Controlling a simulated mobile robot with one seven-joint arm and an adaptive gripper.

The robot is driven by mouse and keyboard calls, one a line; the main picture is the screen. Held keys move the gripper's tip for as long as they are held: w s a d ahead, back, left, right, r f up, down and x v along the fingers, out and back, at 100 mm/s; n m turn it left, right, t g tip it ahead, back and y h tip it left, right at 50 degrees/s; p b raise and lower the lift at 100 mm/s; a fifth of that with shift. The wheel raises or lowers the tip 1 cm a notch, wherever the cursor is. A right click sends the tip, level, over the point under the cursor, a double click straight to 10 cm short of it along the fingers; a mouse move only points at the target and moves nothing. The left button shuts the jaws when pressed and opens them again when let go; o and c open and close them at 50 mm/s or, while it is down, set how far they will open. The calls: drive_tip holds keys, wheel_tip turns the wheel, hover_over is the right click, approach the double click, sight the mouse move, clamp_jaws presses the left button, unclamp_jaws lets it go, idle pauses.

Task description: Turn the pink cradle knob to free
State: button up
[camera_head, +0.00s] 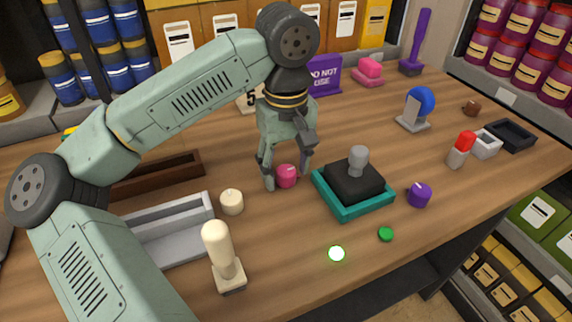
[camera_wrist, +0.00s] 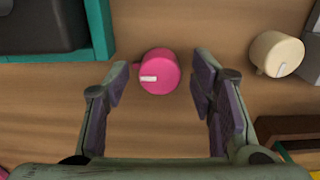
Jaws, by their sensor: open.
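The pink cradle knob (camera_head: 287,177) stands on the wooden table, left of the teal-framed black block. In the wrist view the pink knob (camera_wrist: 158,72) is a round cap with a white mark on its face, pointing left in that picture. My gripper (camera_head: 287,180) is over the knob, pointing down, with its fingers on either side of it. In the wrist view my gripper (camera_wrist: 160,82) is open, with a gap between each finger and the knob. Nothing is held.
The teal frame with black block and grey handle (camera_head: 355,182) is close by on the right. A cream knob (camera_head: 232,202), grey tray (camera_head: 170,235) and cream-handled stamp (camera_head: 222,258) stand on the left. A purple knob (camera_head: 419,195) and green buttons (camera_head: 386,234) are at right.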

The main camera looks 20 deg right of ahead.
drive_tip(key=shift+f, duration=0.25)
drive_tip(key=shift+c, duration=0.6)
drive_tip(key=c, duration=1)
